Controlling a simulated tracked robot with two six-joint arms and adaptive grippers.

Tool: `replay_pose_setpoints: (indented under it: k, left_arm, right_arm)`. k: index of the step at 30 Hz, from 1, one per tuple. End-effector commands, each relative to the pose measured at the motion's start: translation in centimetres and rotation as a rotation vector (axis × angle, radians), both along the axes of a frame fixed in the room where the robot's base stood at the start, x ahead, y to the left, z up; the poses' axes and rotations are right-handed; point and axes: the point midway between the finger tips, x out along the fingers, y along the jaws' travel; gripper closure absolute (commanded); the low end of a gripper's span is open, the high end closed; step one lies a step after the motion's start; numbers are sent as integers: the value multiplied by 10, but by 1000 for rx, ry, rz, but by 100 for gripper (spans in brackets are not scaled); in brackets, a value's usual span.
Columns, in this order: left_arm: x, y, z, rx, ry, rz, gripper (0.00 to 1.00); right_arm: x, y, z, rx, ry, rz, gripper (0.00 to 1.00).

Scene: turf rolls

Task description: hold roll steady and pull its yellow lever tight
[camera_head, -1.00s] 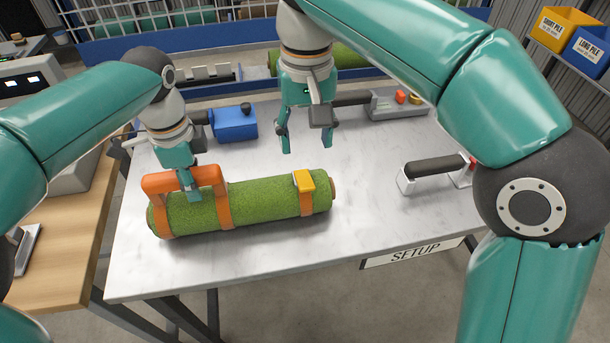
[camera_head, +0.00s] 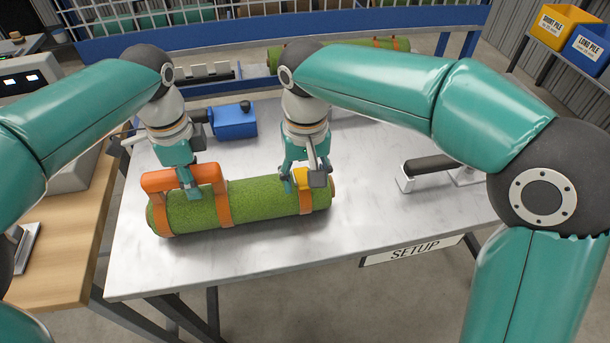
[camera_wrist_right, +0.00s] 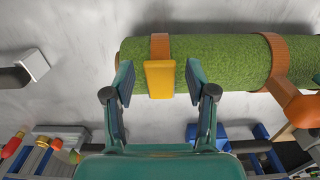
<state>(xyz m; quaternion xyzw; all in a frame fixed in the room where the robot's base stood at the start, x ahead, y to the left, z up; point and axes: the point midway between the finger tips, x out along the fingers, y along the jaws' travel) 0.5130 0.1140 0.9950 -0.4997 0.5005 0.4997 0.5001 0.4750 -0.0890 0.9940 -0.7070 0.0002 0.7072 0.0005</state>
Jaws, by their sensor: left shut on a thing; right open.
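The green turf roll (camera_head: 265,200) lies on the white table with orange straps around it. My left gripper (camera_head: 190,184) is shut on the roll's orange handle (camera_head: 160,181) at the roll's left end. The yellow lever (camera_head: 302,179) sits on the strap near the roll's right end. It also shows in the right wrist view (camera_wrist_right: 160,79), between my open fingers. My right gripper (camera_head: 302,184) is open around the lever, with a gap on each side in the right wrist view. The right gripper partly hides the lever in the head view.
A blue device (camera_head: 234,121) stands behind the roll. A dark-handled tool (camera_head: 430,166) lies at the table's right, near the SETUP sign (camera_head: 412,252). Another turf roll (camera_head: 350,50) lies at the back. The table in front of the roll (camera_head: 270,258) is clear.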

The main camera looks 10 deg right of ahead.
Motion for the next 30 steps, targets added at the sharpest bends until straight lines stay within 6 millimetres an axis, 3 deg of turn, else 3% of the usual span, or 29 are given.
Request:
replay_pose_setpoints:
  k: [1, 11, 30]
  left_arm:
    - [0, 0, 0, 0, -1, 0, 100]
    - [0, 0, 0, 0, 0, 0, 100]
    - [0, 0, 0, 0, 0, -1, 100]
  right_arm:
    - [0, 0, 0, 0, 0, 0, 44]
    - [0, 0, 0, 0, 0, 0, 99]
    - [4, -1, 5, -1, 105, 0, 100]
